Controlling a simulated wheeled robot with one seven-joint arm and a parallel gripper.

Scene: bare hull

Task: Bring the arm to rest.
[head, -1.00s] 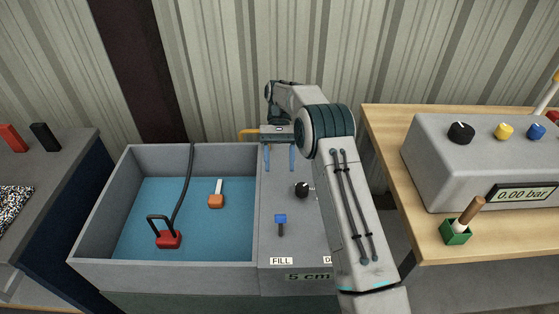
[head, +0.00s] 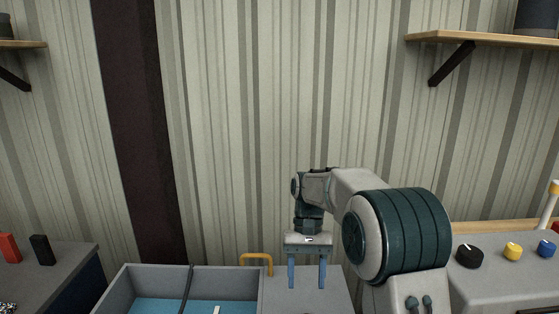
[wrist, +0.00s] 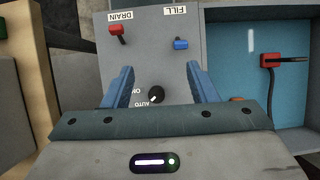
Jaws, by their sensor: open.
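My gripper (head: 306,272) hangs pointing down above the grey panel beside the basin in the head view. Its two blue fingers are apart, with nothing between them. The wrist view also shows my gripper (wrist: 165,88) open and empty. Beyond the fingers there is a black knob (wrist: 155,96) marked ON and AUTO, a red lever (wrist: 116,31) by the DRAIN label and a blue lever (wrist: 181,44) by the FILL label. The fingers look clear of the panel.
The basin (head: 120,287) with blue water stands left of my gripper, with a yellow handle (head: 257,258) behind it. A grey box with knobs (head: 500,285) is at right. Shelves (head: 485,38) hang on the wall. The wall space above my arm is clear.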

